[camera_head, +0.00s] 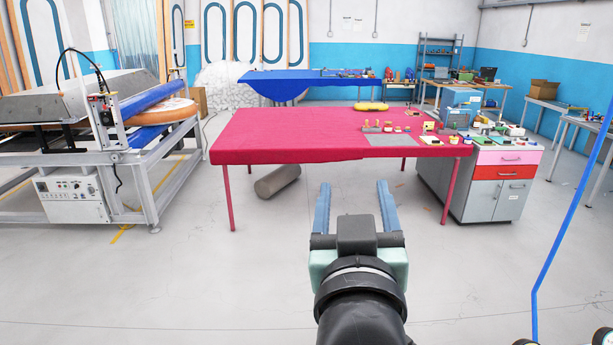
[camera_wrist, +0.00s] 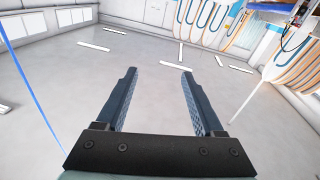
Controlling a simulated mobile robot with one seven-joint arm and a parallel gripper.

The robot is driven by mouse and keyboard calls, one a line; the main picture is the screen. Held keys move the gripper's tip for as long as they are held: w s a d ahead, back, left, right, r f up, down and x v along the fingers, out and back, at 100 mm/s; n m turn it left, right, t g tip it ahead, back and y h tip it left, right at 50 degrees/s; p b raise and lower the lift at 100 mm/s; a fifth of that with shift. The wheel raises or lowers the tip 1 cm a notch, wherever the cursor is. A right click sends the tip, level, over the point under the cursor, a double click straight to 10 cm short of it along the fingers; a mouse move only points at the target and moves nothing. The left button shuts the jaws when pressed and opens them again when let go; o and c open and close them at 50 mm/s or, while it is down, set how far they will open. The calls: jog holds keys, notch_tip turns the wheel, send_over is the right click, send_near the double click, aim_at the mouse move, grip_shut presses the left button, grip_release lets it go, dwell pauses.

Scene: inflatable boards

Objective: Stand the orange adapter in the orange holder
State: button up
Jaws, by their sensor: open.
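My gripper (camera_head: 354,184) is open and empty, its two blue fingers spread apart in front of the red-covered table (camera_head: 290,133). The wrist view also shows the open gripper (camera_wrist: 158,72), with nothing between the fingers. Several small items, some of them orange or brown, stand at the right part of the red table, beyond my gripper. They are too small in the head view to tell which is the orange adapter and which is the orange holder. Neither can be made out in the wrist view.
A grey mat (camera_head: 388,141) lies at the red table's front edge. A yellow item (camera_head: 370,106) lies at its back edge. A grey drawer cabinet (camera_head: 490,195) stands at the right, a large machine (camera_head: 75,185) at the left. A roll (camera_head: 277,181) lies under the table. The floor before the table is clear.

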jog(key=s+a+r+t, duration=0.2)
jog(key=s+r+t, duration=0.1)
jog(key=r, duration=0.4)
jog(key=s+a+r+t+y, duration=0.1)
jog(key=s+r+t, duration=0.1)
jog(key=s+r, duration=0.3)
jog(key=s+a+r+t+y, duration=0.1)
jog(key=s+a+r+t, duration=0.1)
jog(key=r, duration=0.7)
jog(key=shift+s+a+r+t, duration=0.25)
jog(key=shift+s+t, duration=0.55)
jog(key=shift+s, duration=0.45)
jog(key=shift+f, duration=0.1)
notch_tip(320, 180, down, 3)
jog(key=b, duration=0.3)
jog(key=shift+a+f, duration=0.1)
